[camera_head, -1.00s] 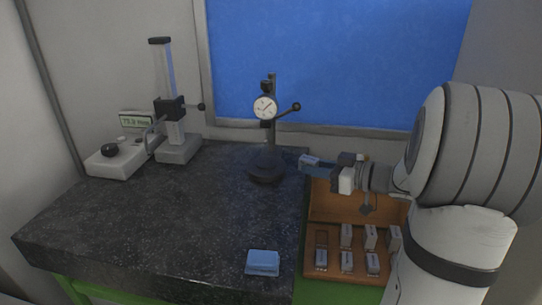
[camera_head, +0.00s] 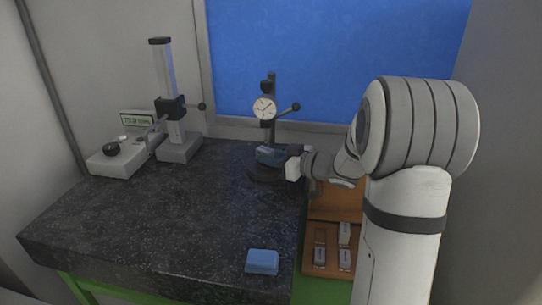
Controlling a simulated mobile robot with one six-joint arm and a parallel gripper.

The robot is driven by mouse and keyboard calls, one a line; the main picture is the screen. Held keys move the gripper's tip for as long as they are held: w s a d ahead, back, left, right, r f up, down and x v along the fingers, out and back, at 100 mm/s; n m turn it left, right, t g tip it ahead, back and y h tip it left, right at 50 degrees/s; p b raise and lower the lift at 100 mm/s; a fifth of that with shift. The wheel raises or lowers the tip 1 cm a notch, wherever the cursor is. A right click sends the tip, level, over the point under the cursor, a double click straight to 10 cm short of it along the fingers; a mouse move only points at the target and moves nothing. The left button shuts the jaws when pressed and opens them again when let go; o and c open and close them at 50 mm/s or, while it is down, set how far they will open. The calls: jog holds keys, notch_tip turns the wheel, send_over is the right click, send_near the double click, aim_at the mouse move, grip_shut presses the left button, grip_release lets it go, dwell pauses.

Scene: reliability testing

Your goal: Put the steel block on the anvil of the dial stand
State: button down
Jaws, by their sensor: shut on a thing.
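The dial stand (camera_head: 266,87) stands at the back of the dark granite plate, with a round white dial on its post above a dark base. My gripper (camera_head: 269,156) reaches in from the right, below the dial and just above the stand's base. It is shut on the small steel block, which is hard to make out between the blue-grey fingers at this size. The anvil is largely hidden behind the fingers. I cannot tell whether the block touches it.
A wooden case (camera_head: 309,270) with several steel blocks in it sits right of the plate, partly hidden by my arm. A blue cloth-like pad (camera_head: 262,262) lies at the plate's front edge. A height gauge (camera_head: 180,147) and a readout box (camera_head: 117,158) stand at the back left. The plate's middle is clear.

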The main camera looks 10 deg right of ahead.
jog(key=shift+r, duration=0.1)
jog(key=c, duration=1.2)
grip_release()
jog(key=shift+f, duration=0.2)
jog(key=shift+r, duration=0.15)
jog(key=b+v, duration=0.1)
jog(key=v, duration=1.1)
jog(key=shift+b, duration=0.3)
